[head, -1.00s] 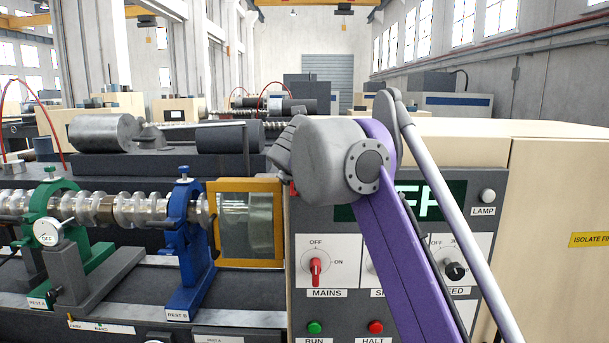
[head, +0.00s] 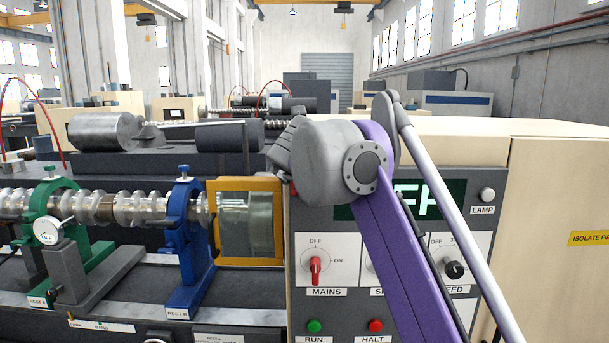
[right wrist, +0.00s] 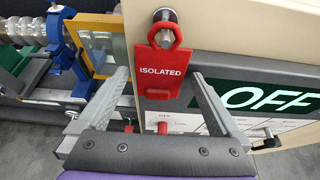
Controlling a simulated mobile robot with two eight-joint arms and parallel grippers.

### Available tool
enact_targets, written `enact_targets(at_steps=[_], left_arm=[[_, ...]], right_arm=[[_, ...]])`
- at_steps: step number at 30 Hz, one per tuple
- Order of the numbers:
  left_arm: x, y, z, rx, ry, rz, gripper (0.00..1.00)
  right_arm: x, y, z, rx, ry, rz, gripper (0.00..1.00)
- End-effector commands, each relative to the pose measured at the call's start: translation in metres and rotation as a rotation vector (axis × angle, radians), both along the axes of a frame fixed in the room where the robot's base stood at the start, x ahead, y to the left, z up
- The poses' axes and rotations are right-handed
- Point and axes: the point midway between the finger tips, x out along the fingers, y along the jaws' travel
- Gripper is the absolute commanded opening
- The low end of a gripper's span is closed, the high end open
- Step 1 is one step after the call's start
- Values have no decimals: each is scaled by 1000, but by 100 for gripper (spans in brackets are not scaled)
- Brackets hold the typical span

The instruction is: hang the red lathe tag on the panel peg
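The red tag (right wrist: 160,72), marked ISOLATED, hangs upright against the cream panel in the right wrist view. My left gripper is not in view.
The control panel has a red MAINS switch (head: 315,268), a RUN button (head: 314,326), a HALT button (head: 376,326) and a display (right wrist: 265,98) reading OFF. A yellow-framed guard (head: 213,250) and a blue rest (head: 187,240) stand left of the panel.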

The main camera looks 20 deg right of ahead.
Motion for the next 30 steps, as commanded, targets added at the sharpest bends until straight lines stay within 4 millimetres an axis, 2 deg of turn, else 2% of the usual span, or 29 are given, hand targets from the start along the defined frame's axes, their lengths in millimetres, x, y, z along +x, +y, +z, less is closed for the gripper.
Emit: enact_targets(at_steps=[8, 11, 21, 26, 30], left_arm=[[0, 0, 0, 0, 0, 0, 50], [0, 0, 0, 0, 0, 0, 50], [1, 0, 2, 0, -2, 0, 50], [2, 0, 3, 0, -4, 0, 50], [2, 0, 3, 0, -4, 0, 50]], right_arm=[[-6, 2, 3, 0, 0, 1, 100], [-18, 6, 8, 0, 0, 3, 100], [-76, 23, 36, -1, -1, 4, 100], [-91, 27, 43, -2, -1, 3, 100], [-87, 27, 49, -94, -41, 55, 100]])
